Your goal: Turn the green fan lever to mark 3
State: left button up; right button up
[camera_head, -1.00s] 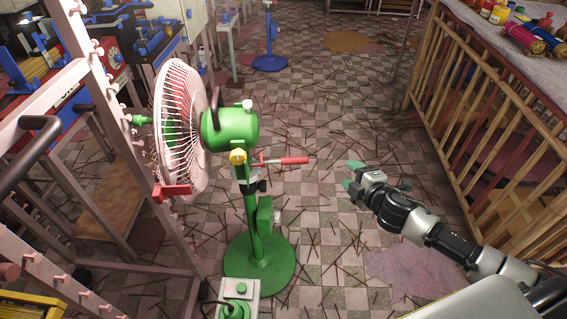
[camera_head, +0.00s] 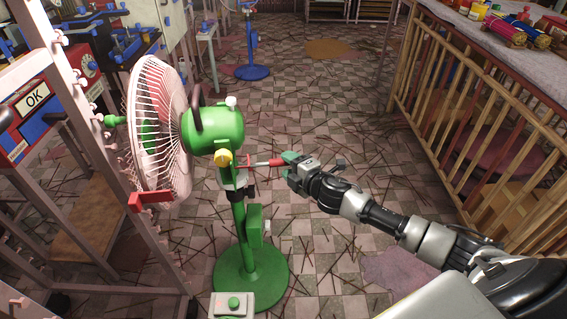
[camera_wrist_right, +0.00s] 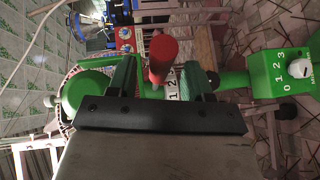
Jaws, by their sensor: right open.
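The green fan (camera_head: 212,130) stands upright on a round base (camera_head: 250,277). Its lever has a red handle (camera_head: 275,163) that sticks out to the right below the motor. My right gripper (camera_head: 291,159) is at the handle's outer end. In the right wrist view the red handle (camera_wrist_right: 163,52) lies between the spread green-padded fingers of my right gripper (camera_wrist_right: 160,76), with gaps on both sides. A white scale plate (camera_wrist_right: 173,84) behind it shows digits including 1 and 2. Which mark the lever is at cannot be told. My left gripper is out of view.
A green box on the fan's post has a white knob (camera_wrist_right: 299,69) marked 0 to 3. A pale rack (camera_head: 88,130) stands close left of the fan. A bamboo-railed counter (camera_head: 475,110) is at right. Between them the stick-strewn floor (camera_head: 330,110) is open. A blue stand (camera_head: 251,72) is behind.

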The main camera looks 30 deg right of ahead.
jog(key=shift+x, duration=1.35)
jog(key=shift+c, duration=0.2)
grip_shut()
